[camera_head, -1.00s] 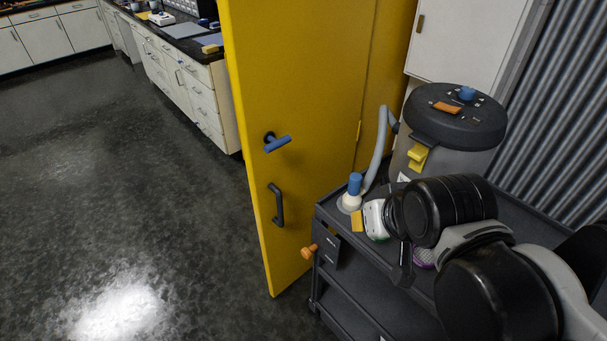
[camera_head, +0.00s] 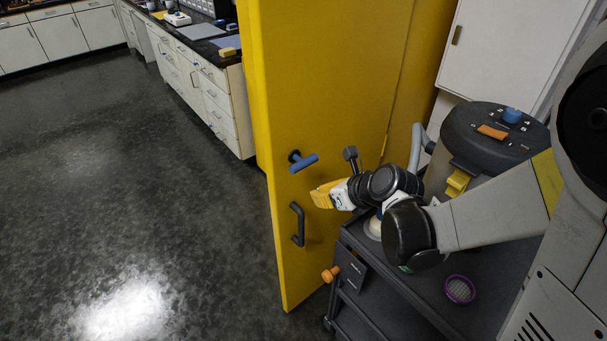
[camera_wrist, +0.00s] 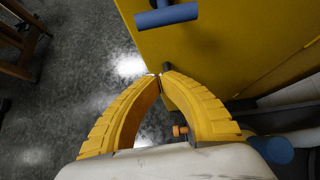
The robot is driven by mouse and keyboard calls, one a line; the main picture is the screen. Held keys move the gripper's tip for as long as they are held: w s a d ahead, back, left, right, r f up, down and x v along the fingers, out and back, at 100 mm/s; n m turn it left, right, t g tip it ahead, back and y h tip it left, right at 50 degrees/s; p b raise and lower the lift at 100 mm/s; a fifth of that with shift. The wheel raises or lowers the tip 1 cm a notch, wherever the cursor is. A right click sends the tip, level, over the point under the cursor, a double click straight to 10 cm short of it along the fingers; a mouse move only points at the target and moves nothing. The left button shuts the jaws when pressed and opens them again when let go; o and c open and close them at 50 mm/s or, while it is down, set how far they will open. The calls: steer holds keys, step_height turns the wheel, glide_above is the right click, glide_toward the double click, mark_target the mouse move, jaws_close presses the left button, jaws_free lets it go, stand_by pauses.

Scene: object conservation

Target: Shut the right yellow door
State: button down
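The yellow door (camera_head: 335,80) stands open in the head view, its free edge toward the floor at left. It carries a blue lever handle (camera_head: 303,162) and, below, a black pull handle (camera_head: 297,225). My gripper (camera_head: 316,197) is in front of the door face, right of the black pull handle and below the blue lever. In the wrist view its two yellow fingers (camera_wrist: 160,76) meet at the tips with nothing between them. A dark piece of the pull handle shows just beyond the tips; contact cannot be told. The blue lever (camera_wrist: 167,15) is at the top.
A dark cart (camera_head: 420,300) stands close to the door at right, with an orange knob (camera_head: 331,273) at its corner and a purple round item (camera_head: 460,290) on top. A grey canister (camera_head: 490,140) is behind. Open floor (camera_head: 140,200) lies at left.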

mark_target(288, 188)
steer(key=b+x, duration=0.1)
steer(key=x, duration=0.2)
steer(key=b+x, duration=0.1)
steer(key=x, duration=0.3)
steer(key=r+b+x, duration=0.1)
steer(key=b+x, duration=0.1)
steer(key=x, duration=0.2)
steer(key=shift+w+a, duration=0.45)
steer(key=shift+w, duration=0.15)
steer(key=shift+w+a+r, duration=0.1)
steer(key=shift+w+a, duration=0.25)
steer(key=shift+w, duration=0.15)
